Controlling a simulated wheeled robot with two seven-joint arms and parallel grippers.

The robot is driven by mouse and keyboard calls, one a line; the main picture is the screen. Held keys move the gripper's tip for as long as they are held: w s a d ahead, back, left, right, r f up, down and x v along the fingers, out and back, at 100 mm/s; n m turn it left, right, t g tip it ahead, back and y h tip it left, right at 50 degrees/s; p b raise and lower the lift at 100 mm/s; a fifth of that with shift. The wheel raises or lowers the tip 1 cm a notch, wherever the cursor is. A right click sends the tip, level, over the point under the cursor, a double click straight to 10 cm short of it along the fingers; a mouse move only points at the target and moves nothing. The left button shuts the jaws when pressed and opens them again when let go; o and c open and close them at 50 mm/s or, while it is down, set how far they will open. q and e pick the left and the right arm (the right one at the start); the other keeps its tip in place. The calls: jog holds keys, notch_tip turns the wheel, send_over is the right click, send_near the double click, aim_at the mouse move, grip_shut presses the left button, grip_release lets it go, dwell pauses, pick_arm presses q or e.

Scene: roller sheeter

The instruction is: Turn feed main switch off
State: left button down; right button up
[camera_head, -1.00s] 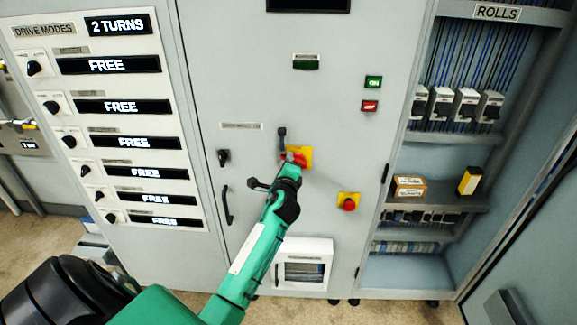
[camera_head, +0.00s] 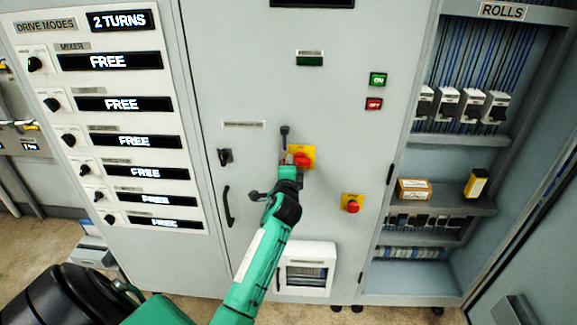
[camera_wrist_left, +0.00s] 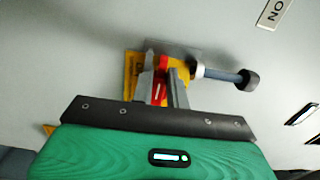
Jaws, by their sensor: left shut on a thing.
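The feed main switch is a red rotary handle (camera_head: 302,160) on a yellow plate (camera_head: 309,151) on the grey cabinet door. In the left wrist view the red handle (camera_wrist_left: 159,90) sits between the two fingers and the yellow plate (camera_wrist_left: 131,70) shows behind them. My left gripper (camera_head: 287,164) reaches up to the switch from below left and is shut on the red handle. It also shows in the left wrist view (camera_wrist_left: 162,85). The fingers hide part of the handle. My right gripper is not in view.
A black-knobbed lever (camera_head: 284,136) stands just above the gripper. A red emergency button (camera_head: 352,206) on yellow is lower right. Green (camera_head: 378,79) and red (camera_head: 374,104) push buttons are upper right. A drive modes panel (camera_head: 100,120) is left; an open cabinet of rolls breakers (camera_head: 460,105) is right.

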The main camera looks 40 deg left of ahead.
pick_arm(q)
jog(key=shift+d+f, duration=0.2)
jog(key=shift+f, duration=0.05)
jog(key=c, duration=1.4)
grip_release()
jog(key=shift+w, duration=0.1)
jog(key=shift+c, duration=0.2)
jog(key=shift+o, duration=0.3)
jog(key=shift+w+r, duration=0.1)
jog(key=shift+d, duration=0.1)
jog(key=b+v, duration=0.3)
jog(key=v, duration=1.1)
jog(key=shift+b, duration=0.3)
